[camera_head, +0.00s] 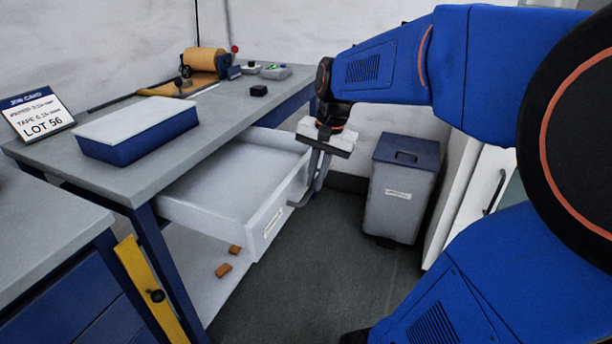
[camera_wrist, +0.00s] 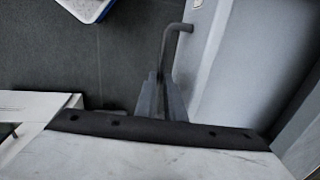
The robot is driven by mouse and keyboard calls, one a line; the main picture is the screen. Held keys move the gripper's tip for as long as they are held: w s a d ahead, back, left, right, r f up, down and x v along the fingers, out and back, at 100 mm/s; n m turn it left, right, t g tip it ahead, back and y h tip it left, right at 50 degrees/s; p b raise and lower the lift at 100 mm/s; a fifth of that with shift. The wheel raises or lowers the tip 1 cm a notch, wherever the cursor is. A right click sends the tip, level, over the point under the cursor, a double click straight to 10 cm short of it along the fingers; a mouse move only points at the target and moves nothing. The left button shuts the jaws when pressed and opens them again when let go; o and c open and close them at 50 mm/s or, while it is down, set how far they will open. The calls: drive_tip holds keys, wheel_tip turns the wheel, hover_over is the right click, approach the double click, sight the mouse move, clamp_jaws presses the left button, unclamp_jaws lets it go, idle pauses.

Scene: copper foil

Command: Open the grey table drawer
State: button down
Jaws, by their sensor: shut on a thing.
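The grey drawer (camera_head: 268,222) under the grey-topped table (camera_head: 175,160) stands pulled well out, and its inside is empty in the head view. Its front panel faces right and carries a small white label. My gripper (camera_head: 319,170) is at the drawer's front, pointing down, shut on the drawer's bar handle (camera_head: 298,202). In the wrist view the fingers (camera_wrist: 163,98) close around the handle (camera_wrist: 177,30), whose bent end shows beyond them. The drawer front (camera_wrist: 215,65) lies just right of the fingers. The grip point itself is partly hidden.
A grey bin with a blue lid (camera_head: 400,190) stands on the floor to the right, apart from the drawer. A blue box with a white top (camera_head: 137,130) and a job card (camera_head: 40,115) are on the table. Dark floor is clear before the drawer.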

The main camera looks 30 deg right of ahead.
drive_tip(key=shift+s+d, duration=0.1)
idle(0.3)
drive_tip(key=c, duration=2.1)
unclamp_jaws()
drive_tip(key=shift+r, duration=0.2)
drive_tip(key=s+r, duration=0.1)
drive_tip(key=r, duration=0.4)
drive_tip(key=d+r, duration=0.1)
drive_tip(key=r, duration=0.5)
drive_tip(key=s+d+r, duration=0.1)
drive_tip(key=r, duration=0.4)
drive_tip(key=shift+s+r, duration=0.35)
drive_tip(key=shift+r, duration=0.05)
drive_tip(key=shift+a, duration=0.1)
drive_tip(key=s+a+f+n+t, duration=0.1)
drive_tip(key=s+a+f+n, duration=0.2)
drive_tip(key=f, duration=0.4)
drive_tip(key=s+a+f+n+t+h, duration=0.1)
drive_tip(key=s+a+f+n, duration=0.2)
drive_tip(key=f, duration=0.4)
drive_tip(key=s+a+f+n+t, duration=0.1)
drive_tip(key=s+a+f+n, duration=0.2)
drive_tip(key=f, duration=0.4)
drive_tip(key=shift+s+a+n, duration=0.2)
drive_tip(key=shift+s+n, duration=0.25)
drive_tip(key=shift+s, duration=0.2)
drive_tip(key=shift+s+a+n, duration=0.15)
drive_tip(key=shift+s+n, duration=0.3)
drive_tip(key=shift+s, duration=0.2)
